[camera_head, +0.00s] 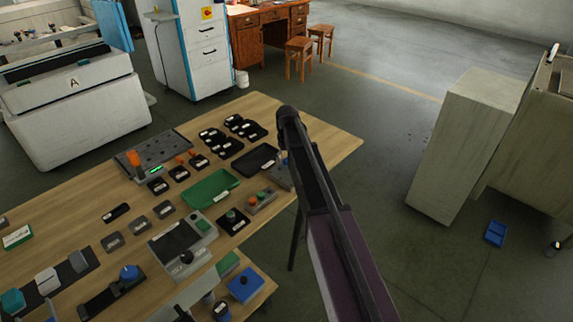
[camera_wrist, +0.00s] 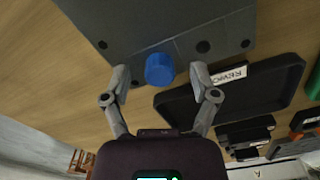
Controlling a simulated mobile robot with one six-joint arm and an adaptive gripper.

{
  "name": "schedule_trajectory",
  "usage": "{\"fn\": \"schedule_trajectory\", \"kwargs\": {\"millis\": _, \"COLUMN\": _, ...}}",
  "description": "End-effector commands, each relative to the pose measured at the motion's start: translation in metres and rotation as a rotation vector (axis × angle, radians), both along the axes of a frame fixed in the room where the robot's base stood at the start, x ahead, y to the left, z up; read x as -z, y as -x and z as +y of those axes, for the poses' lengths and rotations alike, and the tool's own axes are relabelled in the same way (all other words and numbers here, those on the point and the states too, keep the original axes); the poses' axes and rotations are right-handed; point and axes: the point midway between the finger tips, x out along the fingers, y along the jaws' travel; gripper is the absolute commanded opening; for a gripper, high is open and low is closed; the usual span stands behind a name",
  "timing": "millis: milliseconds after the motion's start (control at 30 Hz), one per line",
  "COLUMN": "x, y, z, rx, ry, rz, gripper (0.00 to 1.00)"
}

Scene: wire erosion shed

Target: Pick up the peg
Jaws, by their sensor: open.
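A blue round peg (camera_wrist: 160,69) stands at the edge of a grey plate (camera_wrist: 205,25) with dark round holes in the wrist view. My gripper (camera_wrist: 160,80) is open. Its two fingertips are on either side of the peg, with a visible gap on each side. Whether the fingers reach down to the peg's height is hard to tell. In the head view, the grey plate (camera_head: 276,177) shows in part at the table's right side, behind my arm. My fingers and the peg are mostly hidden there.
A black tray (camera_wrist: 175,105) with a white label lies next to the plate; it also shows in the head view (camera_head: 256,160). A green tray (camera_head: 211,188) and several small black holders are to the left. The wooden table's (camera_head: 335,147) far right corner is clear.

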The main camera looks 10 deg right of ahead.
Motion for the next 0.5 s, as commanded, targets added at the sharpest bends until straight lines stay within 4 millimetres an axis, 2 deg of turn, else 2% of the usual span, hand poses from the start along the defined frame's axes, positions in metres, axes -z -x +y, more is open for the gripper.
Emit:
{"fn": "schedule_trajectory", "kwargs": {"millis": 400, "x": -0.0003, "y": 0.0, "z": -0.0003, "rx": 0.0, "ry": 0.0, "rz": 0.0, "gripper": 0.77}}
{"fn": "schedule_trajectory", "kwargs": {"millis": 433, "x": -0.0003, "y": 0.0, "z": -0.0003, "rx": 0.0, "ry": 0.0, "rz": 0.0, "gripper": 0.71}}
{"fn": "schedule_trajectory", "kwargs": {"millis": 500, "x": -0.0003, "y": 0.0, "z": -0.0004, "rx": 0.0, "ry": 0.0, "rz": 0.0, "gripper": 0.5}}
